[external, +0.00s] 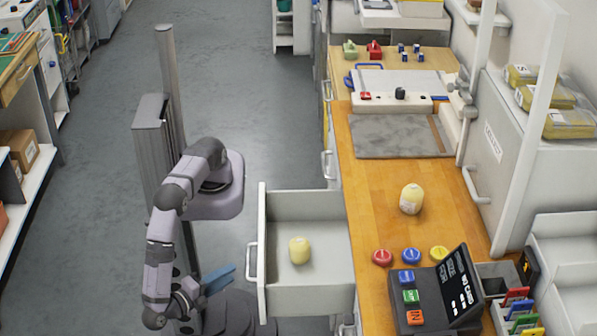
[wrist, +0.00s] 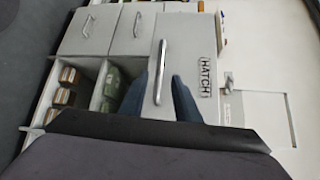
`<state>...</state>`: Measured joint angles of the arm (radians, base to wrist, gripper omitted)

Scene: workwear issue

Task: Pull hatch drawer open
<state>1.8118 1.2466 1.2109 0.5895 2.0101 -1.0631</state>
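The hatch drawer (external: 308,206) stands pulled out from the counter, its grey inside showing, in the external view. In the wrist view the drawer front (wrist: 185,48) bears a HATCH label (wrist: 206,74) and a chrome handle (wrist: 160,72).
Other closed drawers (wrist: 132,32) and an open compartment with green and brown items (wrist: 116,88) are beside the hatch front. Grey floor (external: 90,230) is clear behind my arm.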

